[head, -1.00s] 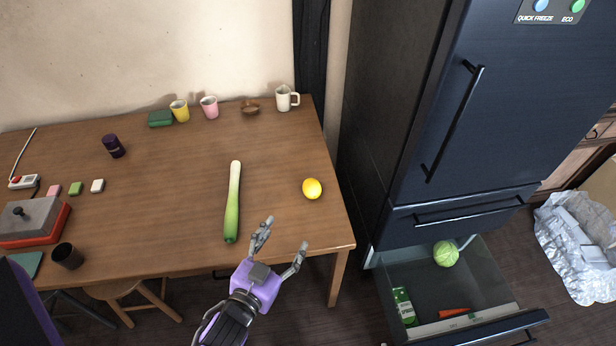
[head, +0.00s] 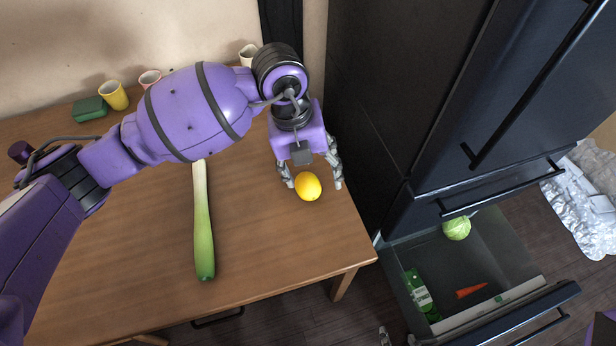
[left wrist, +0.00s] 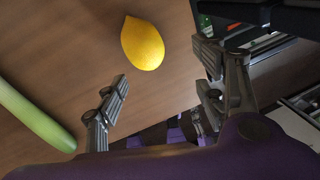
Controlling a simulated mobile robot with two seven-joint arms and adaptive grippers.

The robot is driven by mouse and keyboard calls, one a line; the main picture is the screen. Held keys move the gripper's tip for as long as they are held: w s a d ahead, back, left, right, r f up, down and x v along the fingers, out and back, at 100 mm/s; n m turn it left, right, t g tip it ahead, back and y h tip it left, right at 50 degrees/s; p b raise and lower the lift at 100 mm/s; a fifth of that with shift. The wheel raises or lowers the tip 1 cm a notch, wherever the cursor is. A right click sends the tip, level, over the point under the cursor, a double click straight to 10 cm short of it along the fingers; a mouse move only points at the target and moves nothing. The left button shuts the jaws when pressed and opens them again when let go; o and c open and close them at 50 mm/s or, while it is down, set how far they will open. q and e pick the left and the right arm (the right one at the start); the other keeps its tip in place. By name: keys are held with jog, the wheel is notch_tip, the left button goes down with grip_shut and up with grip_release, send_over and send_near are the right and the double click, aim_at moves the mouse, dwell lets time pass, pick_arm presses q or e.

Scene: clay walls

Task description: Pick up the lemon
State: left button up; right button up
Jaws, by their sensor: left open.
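The yellow lemon (head: 308,187) lies on the wooden table near its right edge. My left gripper (head: 311,178) reaches over the table from behind, its fingers pointing down, one on each side of the lemon in the head view. It is open and holds nothing. In the left wrist view the lemon (left wrist: 143,43) lies on the table beyond the spread fingertips (left wrist: 172,85), apart from them. I cannot tell the gripper's exact height above the table.
A leek (head: 203,222) lies on the table left of the lemon. Yellow (head: 114,95) and pink (head: 150,78) cups and a green block (head: 90,108) stand at the back. The dark fridge (head: 408,110) is close on the right, its lower drawer (head: 505,262) open with a cabbage (head: 457,228) inside.

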aim_at(306, 181)
pick_arm(q)
jog(key=shift+w+a+r+t+y, duration=0.15)
jog(key=shift+w+a+t+y, duration=0.2)
jog(key=shift+w+a, duration=0.45)
jog(key=shift+w+f, duration=0.2)
jog(key=shift+w, duration=0.05)
jog(key=f, duration=0.7)
jog(key=shift+s+d, duration=0.3)
jog(key=shift+c, duration=0.4)
jog(key=c, duration=1.2)
jog(key=shift+r, duration=0.2)
